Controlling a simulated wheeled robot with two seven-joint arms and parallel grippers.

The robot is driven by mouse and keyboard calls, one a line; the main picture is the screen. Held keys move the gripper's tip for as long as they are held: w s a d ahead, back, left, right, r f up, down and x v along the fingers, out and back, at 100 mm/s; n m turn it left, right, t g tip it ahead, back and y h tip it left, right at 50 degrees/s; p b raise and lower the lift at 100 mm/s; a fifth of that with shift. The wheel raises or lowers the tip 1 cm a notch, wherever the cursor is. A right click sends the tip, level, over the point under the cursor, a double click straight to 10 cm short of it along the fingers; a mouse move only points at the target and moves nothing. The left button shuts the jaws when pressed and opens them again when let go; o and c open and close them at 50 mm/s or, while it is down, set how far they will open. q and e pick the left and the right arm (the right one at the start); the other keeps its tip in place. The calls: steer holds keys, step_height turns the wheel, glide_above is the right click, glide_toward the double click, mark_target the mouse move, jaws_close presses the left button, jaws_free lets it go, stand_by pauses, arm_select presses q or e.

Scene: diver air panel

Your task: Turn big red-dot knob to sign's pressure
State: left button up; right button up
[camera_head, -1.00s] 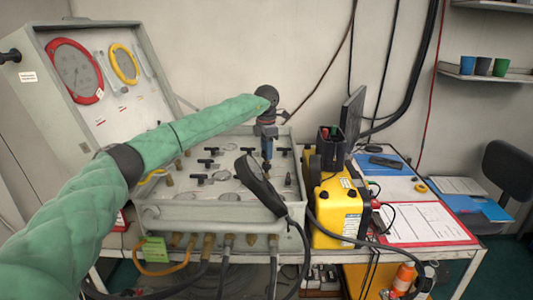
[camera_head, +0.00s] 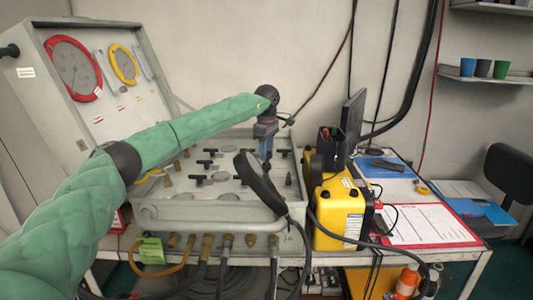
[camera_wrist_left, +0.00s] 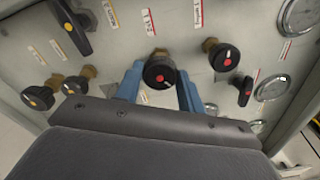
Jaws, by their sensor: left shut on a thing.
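In the left wrist view, a big round black knob (camera_wrist_left: 160,72) with a red dot and a white mark stands between the blue fingers of my left gripper (camera_wrist_left: 160,85). The fingers are shut on its sides. In the head view my left gripper (camera_head: 266,146) points down at the grey panel box (camera_head: 185,210), and the knob is hidden there. A smaller red-dot knob (camera_wrist_left: 222,55) and a red-dot lever (camera_wrist_left: 243,90) stand to the right in the wrist view. I cannot make out the sign's pressure. My right gripper is not in view.
Yellow-dot knobs (camera_wrist_left: 40,97) and a black lever (camera_wrist_left: 72,27) are at left in the wrist view; gauges (camera_wrist_left: 272,87) are at right. A black oblong object (camera_head: 260,182) rises before the panel. A yellow case (camera_head: 338,210) stands to its right. The open lid carries a red-rimmed gauge (camera_head: 74,68).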

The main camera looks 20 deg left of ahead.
arm_select(q)
steer(key=shift+r+m, duration=0.1)
steer(key=shift+m, duration=1.1)
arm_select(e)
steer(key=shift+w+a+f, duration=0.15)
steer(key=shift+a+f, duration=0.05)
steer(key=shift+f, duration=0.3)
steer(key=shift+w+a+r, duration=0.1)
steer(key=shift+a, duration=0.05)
arm_select(q)
steer(key=o, duration=1)
steer(key=shift+c, duration=0.2)
